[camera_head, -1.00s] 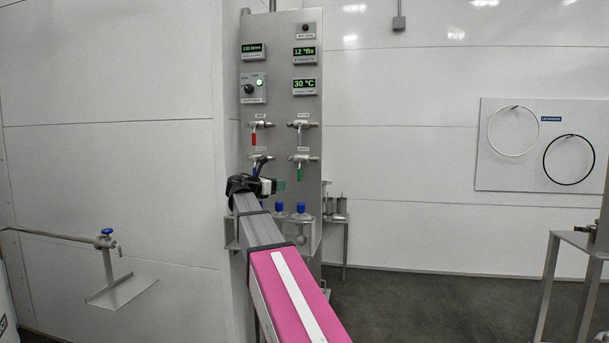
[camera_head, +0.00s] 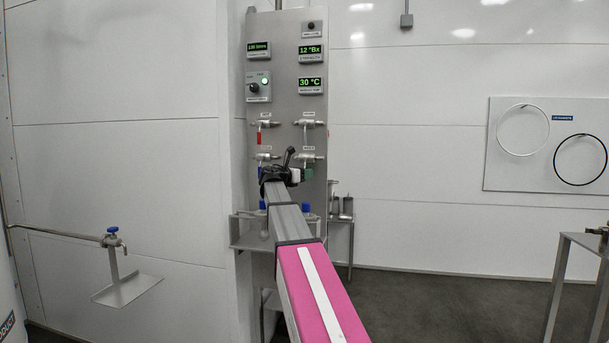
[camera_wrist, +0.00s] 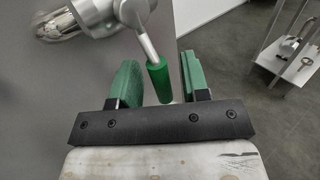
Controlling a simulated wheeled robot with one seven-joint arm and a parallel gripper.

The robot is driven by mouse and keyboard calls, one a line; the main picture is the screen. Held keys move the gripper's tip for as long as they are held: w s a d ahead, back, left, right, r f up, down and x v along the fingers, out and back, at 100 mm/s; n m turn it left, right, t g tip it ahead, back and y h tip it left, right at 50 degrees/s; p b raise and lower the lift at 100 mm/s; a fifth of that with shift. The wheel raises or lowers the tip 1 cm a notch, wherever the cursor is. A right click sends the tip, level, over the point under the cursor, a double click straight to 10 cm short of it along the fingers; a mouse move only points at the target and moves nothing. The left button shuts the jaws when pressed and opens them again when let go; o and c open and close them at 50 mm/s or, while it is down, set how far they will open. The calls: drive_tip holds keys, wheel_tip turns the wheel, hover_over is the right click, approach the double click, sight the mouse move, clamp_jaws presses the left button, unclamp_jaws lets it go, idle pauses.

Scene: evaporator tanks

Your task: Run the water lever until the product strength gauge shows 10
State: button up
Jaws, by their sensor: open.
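The steel panel (camera_head: 285,110) carries several pipe taps with hanging levers; their labels are too small to read. The strength gauge (camera_head: 311,53) reads 12 °Bx. The lower right lever has a green handle (camera_wrist: 158,82), which hangs tilted between my fingers in the wrist view. My gripper (camera_wrist: 160,78) is open around this green handle, nearer its right finger, with a gap on the left. In the head view my gripper (camera_head: 298,176) is at the lower right tap (camera_head: 308,157). The lower left lever is partly hidden behind my gripper.
A 30 °C display (camera_head: 311,84), a litres display (camera_head: 258,50) and a knob box with a green lamp (camera_head: 258,87) are on the panel. A red-handled lever (camera_head: 259,138) hangs at upper left. A shelf (camera_head: 248,242) with blue-topped items stands below.

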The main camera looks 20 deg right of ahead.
drive_tip(key=shift+d, duration=0.15)
clamp_jaws()
drive_tip(key=shift+w, duration=0.15)
drive_tip(key=shift+w+a+r+m+y, duration=0.4)
drive_tip(key=shift+a+m+y, duration=0.2)
drive_tip(key=shift+m+y, duration=0.5)
drive_tip(key=shift+w+a+r+m+y, duration=0.35)
drive_tip(key=shift+a+m+y, duration=0.45)
drive_tip(key=shift+m, duration=0.5)
drive_tip(key=shift+w+a+r+m+y, duration=0.4)
drive_tip(key=shift+a+m+y, duration=0.05)
drive_tip(key=shift+m+y, duration=0.7)
unclamp_jaws()
